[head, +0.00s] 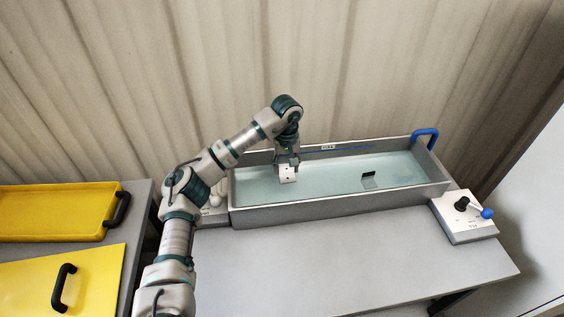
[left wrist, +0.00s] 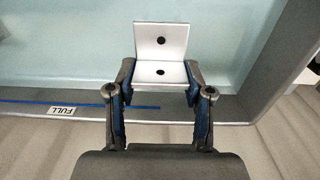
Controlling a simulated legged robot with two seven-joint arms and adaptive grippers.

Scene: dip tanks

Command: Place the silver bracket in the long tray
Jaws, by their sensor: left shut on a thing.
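The silver bracket (left wrist: 160,55) is an L-shaped metal piece with a hole in each face. My left gripper (left wrist: 160,82) is shut on it, a finger on either side. In the head view the bracket (head: 287,173) hangs below my left gripper (head: 287,158) over the left part of the long tray (head: 340,208). The tray is grey and holds pale blue-green liquid. I cannot tell whether the bracket touches the liquid. A small dark bracket-like piece (head: 369,180) sits in the tray right of the middle. My right gripper is not in view.
A blue handle (head: 425,136) stands at the tray's right end. A control box with a blue-knobbed lever (head: 466,217) is at the right. A yellow tray (head: 55,212) and a yellow lid (head: 65,285) lie at the left. The table front (head: 340,260) is clear.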

